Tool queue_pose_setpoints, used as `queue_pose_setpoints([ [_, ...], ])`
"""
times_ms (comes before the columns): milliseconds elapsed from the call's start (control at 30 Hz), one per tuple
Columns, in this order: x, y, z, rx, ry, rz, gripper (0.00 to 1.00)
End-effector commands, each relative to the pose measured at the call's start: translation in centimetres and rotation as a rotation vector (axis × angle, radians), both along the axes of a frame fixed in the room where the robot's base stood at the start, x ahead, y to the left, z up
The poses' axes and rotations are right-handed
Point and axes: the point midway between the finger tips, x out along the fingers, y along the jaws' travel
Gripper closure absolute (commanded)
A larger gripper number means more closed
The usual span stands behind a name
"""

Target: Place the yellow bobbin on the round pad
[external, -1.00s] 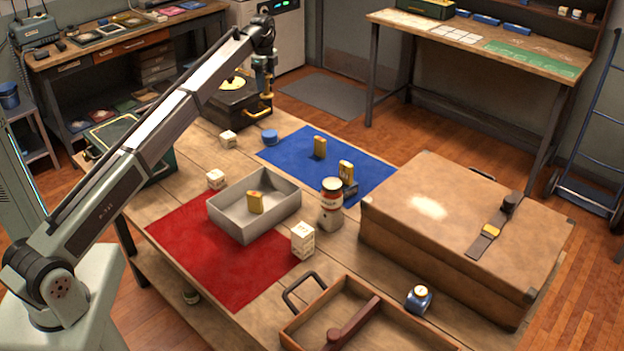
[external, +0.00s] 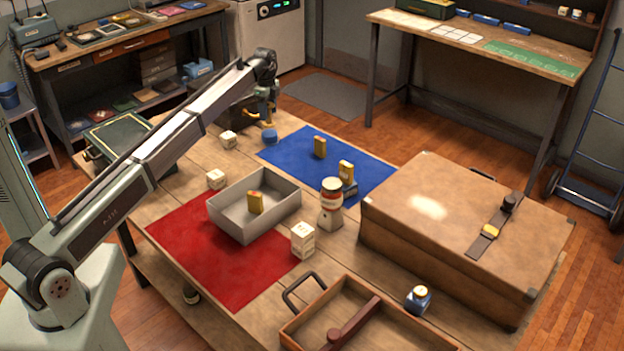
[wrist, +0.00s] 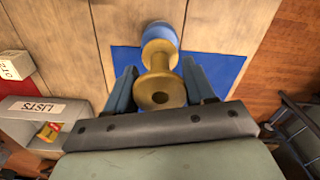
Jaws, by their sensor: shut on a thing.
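The yellow bobbin (wrist: 160,92) is a spool with wide flanges. In the wrist view it stands between the two blue-grey fingers of my gripper (wrist: 160,88), which is shut on it. A small blue round thing (external: 270,137), which looks like the round pad, sits on the table near the corner of the blue mat. The pad (wrist: 159,30) shows just past the bobbin's far end in the wrist view. In the external view my gripper (external: 270,116) is low above the pad. I cannot tell whether the bobbin touches it.
A dark box with a handle (external: 236,113) stands close to the left of my gripper. A white cube (external: 228,139) is near the pad. A grey tray (external: 232,222) and large brown case (external: 430,215) stand nearer.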

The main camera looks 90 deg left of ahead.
Motion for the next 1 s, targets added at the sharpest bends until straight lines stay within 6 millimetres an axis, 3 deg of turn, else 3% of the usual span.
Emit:
queue_pose_setpoints([
  [300,0.0,0.0,-3.3,-0.001,0.000,0.000,0.76],
  [667,0.0,0.0,-3.6,-0.001,0.000,0.000,0.76],
  [700,0.0,0.0,-3.6,-0.001,0.000,0.000,0.45],
  [1000,0.0,0.0,-3.6,-0.001,0.000,0.000,0.21],
])
